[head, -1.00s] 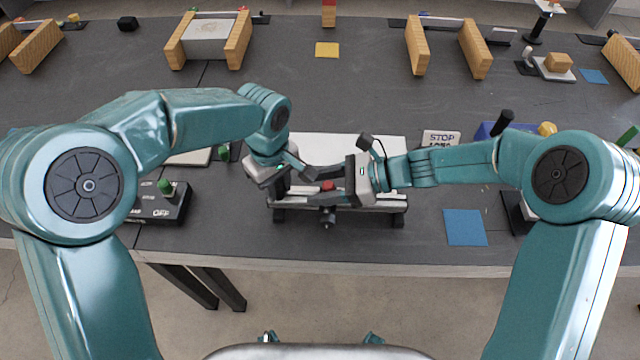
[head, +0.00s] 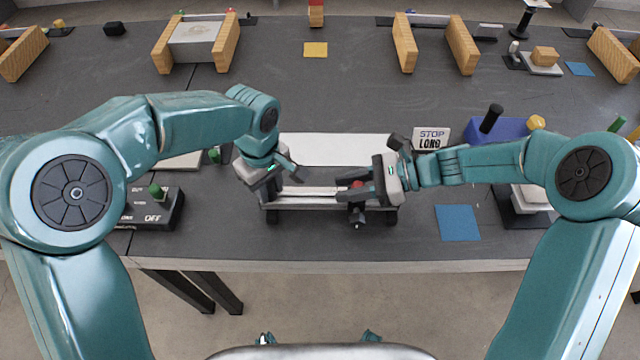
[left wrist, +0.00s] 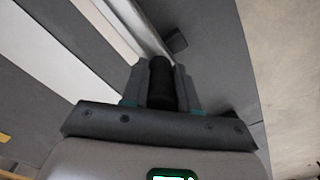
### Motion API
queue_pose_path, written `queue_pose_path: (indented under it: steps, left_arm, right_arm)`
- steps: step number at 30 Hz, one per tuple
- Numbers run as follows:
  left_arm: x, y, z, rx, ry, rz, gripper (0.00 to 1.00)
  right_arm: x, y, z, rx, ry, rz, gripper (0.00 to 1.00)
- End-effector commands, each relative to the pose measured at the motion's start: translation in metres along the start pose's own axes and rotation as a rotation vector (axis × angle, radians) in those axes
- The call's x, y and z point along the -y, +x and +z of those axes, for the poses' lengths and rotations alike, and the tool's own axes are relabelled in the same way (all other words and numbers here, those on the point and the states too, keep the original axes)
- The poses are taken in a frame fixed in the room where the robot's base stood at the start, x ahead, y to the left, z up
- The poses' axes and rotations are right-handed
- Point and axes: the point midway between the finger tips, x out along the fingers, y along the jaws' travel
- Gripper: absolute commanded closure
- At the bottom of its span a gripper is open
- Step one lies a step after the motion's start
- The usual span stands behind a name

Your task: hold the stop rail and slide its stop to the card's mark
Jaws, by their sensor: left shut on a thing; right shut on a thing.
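The stop rail (head: 312,204) lies left to right on the table near its front edge. My left gripper (head: 282,180) is at its left end, and the left wrist view shows it shut on a dark upright grip (left wrist: 160,84) there. The stop (head: 357,184), red on top with a dark knob at the front, sits right of the rail's middle. My right gripper (head: 370,187) is shut on the stop, its fingers partly hiding it. The card (head: 431,138) stands behind on the right and reads "STOP LONG". Any marks on the rail are too small to read.
A white sheet (head: 335,149) lies behind the rail. A blue mat (head: 457,222) lies to the right, and a blue bin (head: 475,129) stands behind it. A black switch box (head: 155,213) with a green knob stands to the left.

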Motion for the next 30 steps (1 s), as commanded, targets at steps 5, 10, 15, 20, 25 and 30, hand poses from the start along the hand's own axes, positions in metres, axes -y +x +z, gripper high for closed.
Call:
queue_pose_path:
  steps: [5,10,15,20,25,30]
  left_arm:
    - [0.000,0.000,0.000,0.000,-0.001,0.000,1.00]
    - [0.001,0.000,-0.001,0.000,-0.001,0.000,1.00]
    - [0.001,0.000,-0.001,0.000,-0.001,-0.001,1.00]
    - [0.001,0.000,-0.001,0.000,-0.001,-0.001,1.00]
    - [0.000,0.000,0.000,0.000,-0.001,-0.001,1.00]
    - [0.000,0.000,0.000,0.000,0.000,0.000,1.00]
  right_arm:
    - [0.001,-0.034,-0.013,0.000,0.000,-0.006,1.00]
    - [0.000,-0.042,-0.017,0.000,0.000,-0.002,1.00]
    - [0.000,-0.042,-0.017,0.000,0.000,-0.001,1.00]
    - [0.000,-0.042,-0.016,0.000,0.000,-0.001,0.48]
    - [0.000,-0.041,-0.017,0.000,0.000,-0.001,0.48]
    - [0.001,-0.046,-0.017,0.000,0.000,-0.003,0.48]
